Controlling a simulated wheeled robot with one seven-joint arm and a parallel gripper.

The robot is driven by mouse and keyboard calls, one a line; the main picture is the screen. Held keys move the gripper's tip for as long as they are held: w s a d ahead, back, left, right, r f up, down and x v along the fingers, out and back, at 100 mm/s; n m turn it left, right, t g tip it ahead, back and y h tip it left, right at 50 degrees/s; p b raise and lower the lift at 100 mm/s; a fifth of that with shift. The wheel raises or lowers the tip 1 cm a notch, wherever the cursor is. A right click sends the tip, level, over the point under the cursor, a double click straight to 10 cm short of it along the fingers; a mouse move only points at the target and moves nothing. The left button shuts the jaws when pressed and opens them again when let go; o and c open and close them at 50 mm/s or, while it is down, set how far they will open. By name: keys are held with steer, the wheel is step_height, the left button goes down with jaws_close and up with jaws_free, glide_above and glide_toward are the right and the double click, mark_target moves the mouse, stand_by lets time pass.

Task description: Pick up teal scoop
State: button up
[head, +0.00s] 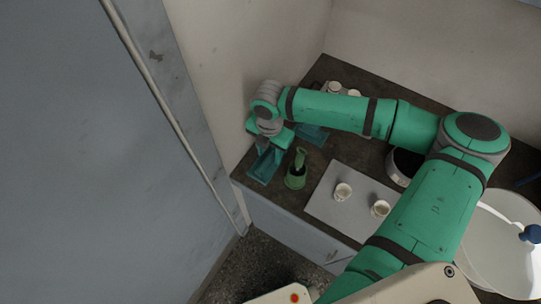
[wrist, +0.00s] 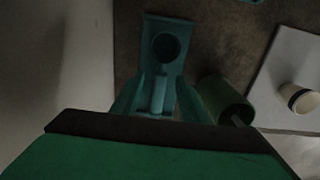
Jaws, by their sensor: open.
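The teal scoop (wrist: 165,48) lies on a teal tray (wrist: 151,28) in the wrist view, its round dark bowl away from me and its handle pointing toward my gripper. The tray also shows in the head view (head: 261,174), where my gripper and wrist hide most of the scoop. My gripper (wrist: 158,92) is open, with one teal finger on each side of the scoop's handle. I cannot tell whether the fingers touch the handle.
A green cup (wrist: 224,98) with something standing in it is close right of my gripper. Another teal item (head: 313,134) lies behind. A wall stands close on the left.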

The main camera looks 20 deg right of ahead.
steer(key=shift+f, duration=0.35)
steer(key=shift+c, duration=0.2)
jaws_close()
